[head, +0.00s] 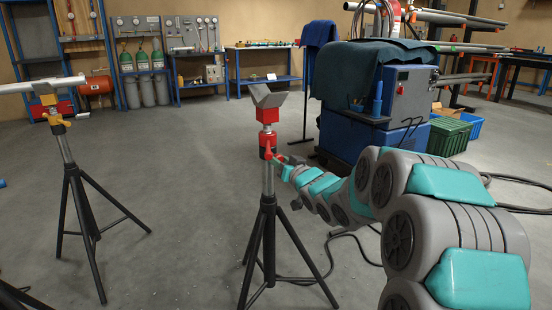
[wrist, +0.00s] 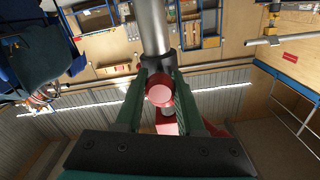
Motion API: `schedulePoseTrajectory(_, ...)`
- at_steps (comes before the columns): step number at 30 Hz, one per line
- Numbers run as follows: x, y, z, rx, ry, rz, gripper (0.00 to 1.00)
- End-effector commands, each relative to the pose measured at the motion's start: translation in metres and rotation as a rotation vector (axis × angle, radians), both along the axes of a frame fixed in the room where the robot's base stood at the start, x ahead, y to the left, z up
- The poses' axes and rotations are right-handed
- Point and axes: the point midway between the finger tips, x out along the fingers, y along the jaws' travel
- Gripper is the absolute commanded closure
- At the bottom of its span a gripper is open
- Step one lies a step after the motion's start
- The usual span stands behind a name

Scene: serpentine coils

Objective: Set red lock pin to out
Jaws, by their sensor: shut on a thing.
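A tripod stand (head: 268,195) with a red collar and a grey V-shaped head stands in the middle of the head view. My gripper (head: 277,159) reaches in from the right to the post just below the red collar. In the wrist view, the two green fingers of my gripper (wrist: 160,82) are shut on the red lock pin (wrist: 159,95), whose round end faces the camera. The metal post (wrist: 153,30) runs up from behind the pin. The pin's inner part is hidden, so I cannot tell how far it is in or out.
Another tripod stand (head: 72,170) with an orange and red top carries a pale pipe (head: 35,86) at the left. A blue machine (head: 370,125) under a dark cloth stands behind my arm. Cables lie on the floor at right. The floor between the two stands is clear.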

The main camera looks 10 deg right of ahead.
Motion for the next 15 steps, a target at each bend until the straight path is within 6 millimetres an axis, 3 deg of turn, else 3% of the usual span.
schedulePoseTrajectory(6, -0.021, -0.008, 0.000, 0.000, 0.004, -0.003, 1.00)
schedulePoseTrajectory(14, -0.022, -0.008, -0.001, -0.001, 0.003, -0.001, 1.00)
schedulePoseTrajectory(15, -0.022, -0.008, -0.001, -0.001, 0.003, -0.001, 0.59)
